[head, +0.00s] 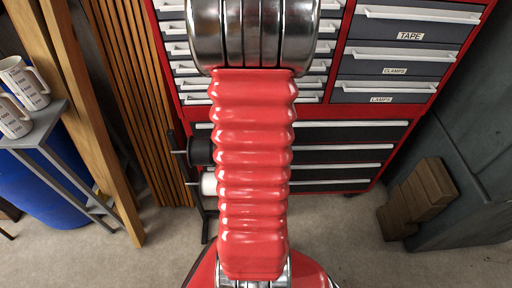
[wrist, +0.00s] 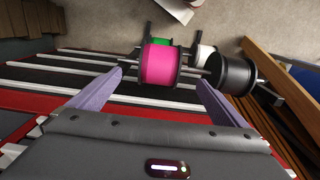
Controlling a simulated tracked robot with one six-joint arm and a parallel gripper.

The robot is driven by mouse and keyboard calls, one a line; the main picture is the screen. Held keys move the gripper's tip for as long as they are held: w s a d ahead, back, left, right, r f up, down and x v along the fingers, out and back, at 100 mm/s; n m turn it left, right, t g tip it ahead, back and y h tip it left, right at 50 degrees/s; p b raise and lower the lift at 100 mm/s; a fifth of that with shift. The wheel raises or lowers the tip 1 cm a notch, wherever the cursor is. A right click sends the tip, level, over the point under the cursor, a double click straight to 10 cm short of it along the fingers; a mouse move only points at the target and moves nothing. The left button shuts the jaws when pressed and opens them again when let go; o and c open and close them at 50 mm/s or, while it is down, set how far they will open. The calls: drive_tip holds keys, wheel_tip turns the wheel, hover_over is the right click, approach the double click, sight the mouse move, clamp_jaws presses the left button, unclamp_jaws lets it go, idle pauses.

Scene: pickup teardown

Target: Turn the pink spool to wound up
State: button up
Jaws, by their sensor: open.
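In the wrist view the pink spool (wrist: 158,65) sits on a dark rack, with black flanges at its sides. My gripper (wrist: 160,80) is open, its two purple fingers spread to the left and right of the pink spool. The fingertips look apart from the spool; how near they are in depth I cannot tell. In the head view my own red arm covers the middle, and both the gripper and the pink spool are hidden.
Beside the pink spool are a black spool (wrist: 236,75), a white spool (wrist: 205,55) and a green spool (wrist: 162,42). A red tool chest (head: 345,110) with drawers stands behind. Wooden planks (head: 85,110) lean at left. Floor shows at the chest's front right.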

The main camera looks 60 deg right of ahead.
wheel_tip(320, 180, down, 14)
drive_tip(key=shift+r, duration=0.1)
idle(0.7)
drive_tip(key=shift+c, duration=0.6)
drive_tip(key=c, duration=0.9)
